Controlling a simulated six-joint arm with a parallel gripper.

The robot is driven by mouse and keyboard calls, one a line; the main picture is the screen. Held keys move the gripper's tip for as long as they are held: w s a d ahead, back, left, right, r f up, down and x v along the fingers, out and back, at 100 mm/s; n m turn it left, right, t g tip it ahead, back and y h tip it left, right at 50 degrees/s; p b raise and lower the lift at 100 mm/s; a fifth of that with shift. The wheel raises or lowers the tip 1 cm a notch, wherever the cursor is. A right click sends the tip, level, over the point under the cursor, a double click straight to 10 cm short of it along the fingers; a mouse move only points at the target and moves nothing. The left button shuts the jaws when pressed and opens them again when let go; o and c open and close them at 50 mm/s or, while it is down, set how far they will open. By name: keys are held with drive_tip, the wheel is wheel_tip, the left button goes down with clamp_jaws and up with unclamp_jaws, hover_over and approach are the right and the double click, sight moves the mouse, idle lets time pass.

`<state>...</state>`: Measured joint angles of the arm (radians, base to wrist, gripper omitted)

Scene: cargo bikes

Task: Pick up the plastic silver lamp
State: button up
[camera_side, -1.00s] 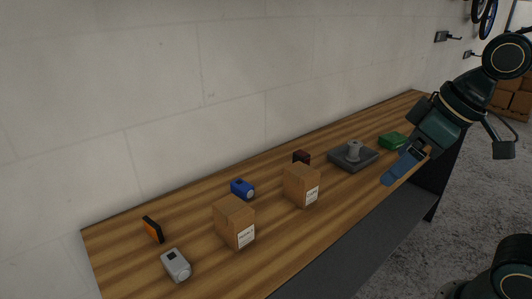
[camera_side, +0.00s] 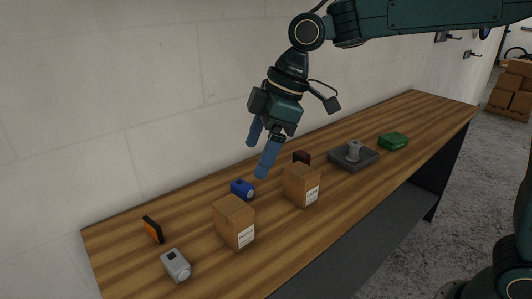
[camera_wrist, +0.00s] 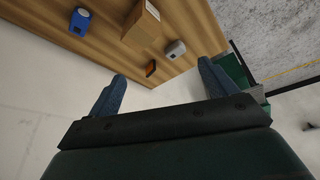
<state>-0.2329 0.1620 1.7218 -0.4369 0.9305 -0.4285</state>
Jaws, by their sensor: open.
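The silver lamp (camera_side: 175,265) lies at the near left end of the wooden bench in the side view, a small grey block with a round end. In the wrist view the silver lamp (camera_wrist: 176,49) shows between my fingers, well beyond them. My gripper (camera_side: 257,160) is open and empty, in the air above the bench behind the cardboard boxes, far to the right of the lamp. Its two blue fingers also show in the wrist view (camera_wrist: 162,72).
An orange item (camera_side: 153,230) and a blue lamp (camera_side: 242,189) lie near the wall. Two cardboard boxes (camera_side: 234,222) (camera_side: 301,186) stand mid-bench. A grey tray (camera_side: 340,163) holding a grey item, and a green box (camera_side: 393,141), are farther right. Bench space around the silver lamp is clear.

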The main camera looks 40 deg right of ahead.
drive_tip(key=w+a+f+n+g, duration=0.1)
drive_tip(key=w+a+f+n, duration=0.2)
drive_tip(key=w+a+f, duration=0.3)
drive_tip(key=n+g+y, duration=0.1)
drive_tip(key=n+g, duration=0.1)
drive_tip(key=n, duration=0.1)
approach(172, 261)
drive_tip(key=v, duration=0.4)
drive_tip(key=shift+s+f, duration=0.15)
drive_tip(key=shift+f, duration=0.05)
drive_tip(key=shift+a+f, duration=0.1)
drive_tip(key=shift+w+x, duration=0.2)
drive_tip(key=shift+x, duration=3.95)
drive_tip(key=shift+x, duration=2.6)
drive_tip(key=shift+s, duration=0.1)
